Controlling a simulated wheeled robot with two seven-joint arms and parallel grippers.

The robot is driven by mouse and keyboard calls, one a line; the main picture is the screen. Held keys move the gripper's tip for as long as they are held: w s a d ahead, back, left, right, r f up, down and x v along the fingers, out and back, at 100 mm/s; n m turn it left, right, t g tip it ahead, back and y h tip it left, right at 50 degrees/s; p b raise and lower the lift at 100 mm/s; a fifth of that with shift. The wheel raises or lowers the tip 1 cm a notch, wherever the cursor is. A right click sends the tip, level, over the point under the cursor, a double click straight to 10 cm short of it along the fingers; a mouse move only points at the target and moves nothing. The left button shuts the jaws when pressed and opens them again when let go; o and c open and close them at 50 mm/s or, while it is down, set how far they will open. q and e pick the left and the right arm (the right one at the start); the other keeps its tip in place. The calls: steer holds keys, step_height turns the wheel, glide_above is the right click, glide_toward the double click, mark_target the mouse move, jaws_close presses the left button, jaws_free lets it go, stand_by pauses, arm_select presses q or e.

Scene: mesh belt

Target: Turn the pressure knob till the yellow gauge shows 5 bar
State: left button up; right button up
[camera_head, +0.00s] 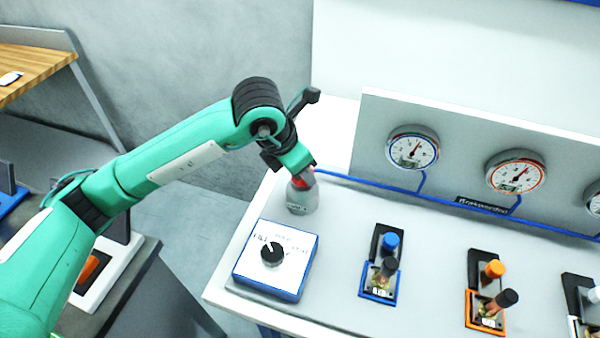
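A black knob (272,253) with a white pointer mark sits on a white-faced, blue-sided box (295,270) at the front left of the bench. Its dial print is too small to read. Round gauges stand on the back panel: one with a blue rim (413,148), one with an orange-red rim (515,173), and one cut off at the right edge (594,199). I cannot make out a clearly yellow rim or read the values. My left gripper (302,178) is above and behind the knob box, at a grey fitting with a red top (302,195); its fingers are hidden. My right gripper is out of view.
Blue (384,262), orange (486,290) and a partly cut-off valve unit (582,300) stand on the pale bench (340,300). A blue pipe (450,199) runs along the panel. The bench is bare between the knob box and blue unit.

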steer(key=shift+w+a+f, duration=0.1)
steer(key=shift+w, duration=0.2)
arm_select(q)
steer(key=o, duration=1)
steer(key=shift+c, duration=0.2)
